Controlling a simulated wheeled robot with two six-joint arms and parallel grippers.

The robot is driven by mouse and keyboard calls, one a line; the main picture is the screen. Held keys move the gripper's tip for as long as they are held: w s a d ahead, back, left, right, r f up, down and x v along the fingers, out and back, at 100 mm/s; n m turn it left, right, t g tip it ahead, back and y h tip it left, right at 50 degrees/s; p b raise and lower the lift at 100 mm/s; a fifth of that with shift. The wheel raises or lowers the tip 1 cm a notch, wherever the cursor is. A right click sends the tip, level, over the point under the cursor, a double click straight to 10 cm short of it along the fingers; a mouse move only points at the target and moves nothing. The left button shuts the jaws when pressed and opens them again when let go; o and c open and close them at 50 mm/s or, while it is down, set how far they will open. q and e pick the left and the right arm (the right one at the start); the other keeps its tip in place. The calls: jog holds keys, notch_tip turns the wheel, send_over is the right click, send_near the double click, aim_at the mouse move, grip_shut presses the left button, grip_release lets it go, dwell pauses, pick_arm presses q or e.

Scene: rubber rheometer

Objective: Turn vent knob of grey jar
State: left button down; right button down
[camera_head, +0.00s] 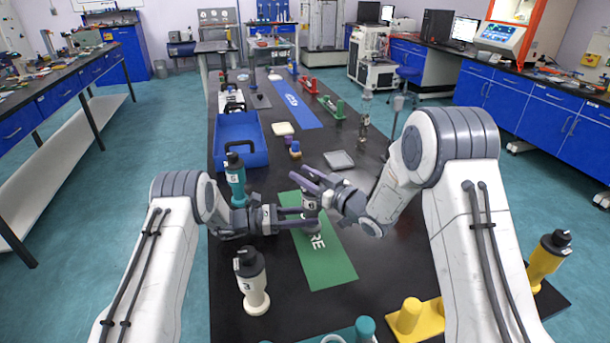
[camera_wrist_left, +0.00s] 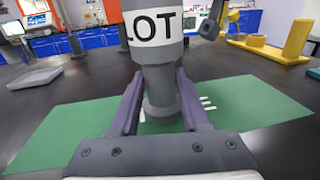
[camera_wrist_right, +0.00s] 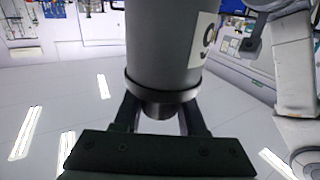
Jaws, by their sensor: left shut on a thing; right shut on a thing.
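The grey jar (camera_head: 309,210) with a white label is upright over the green mat (camera_head: 325,260) in the head view. My left gripper (camera_wrist_left: 160,100) is shut on its narrow lower part, just above the foot, below the label reading LOT. Whether the foot touches the mat is unclear. My right gripper (camera_wrist_right: 160,115) is shut on the narrow vent knob (camera_wrist_right: 160,110) at the jar's top, beyond a dark collar. The right wrist picture is upside down. In the head view, my right gripper (camera_head: 305,180) is above my left gripper (camera_head: 310,217) and partly hides the jar's top.
A teal bottle (camera_head: 235,180) stands left of the mat and a white bottle (camera_head: 252,285) nearer. A blue tray (camera_head: 240,160) and grey plate (camera_head: 339,160) lie behind. Yellow (camera_head: 425,320) and teal (camera_head: 365,328) stands are along the near edge.

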jog(key=n+g+y, duration=0.2)
jog(key=n+g, duration=0.1)
jog(key=g, duration=0.1)
jog(key=shift+s+a+y, duration=0.15)
jog(key=shift+s+y, duration=0.15)
jog(key=shift+y, duration=0.1)
jog(key=shift+s+a+n+g+y, duration=0.1)
jog(key=shift+s+n+g+y, duration=0.25)
jog(key=shift+n+g, duration=1.6)
jog(key=shift+s+a+n+g+y, duration=0.1)
jog(key=shift+s+n+g, duration=0.35)
jog(key=shift+n+g, duration=1.45)
jog(key=shift+s+n+g+y, duration=0.35)
jog(key=shift+n+g, duration=0.4)
jog(key=shift+g, duration=2.3)
jog(key=shift+s+g, duration=0.15)
jog(key=shift+g, duration=0.15)
jog(key=shift+c, duration=2.2)
grip_release()
notch_tip(320, 180, up, 10)
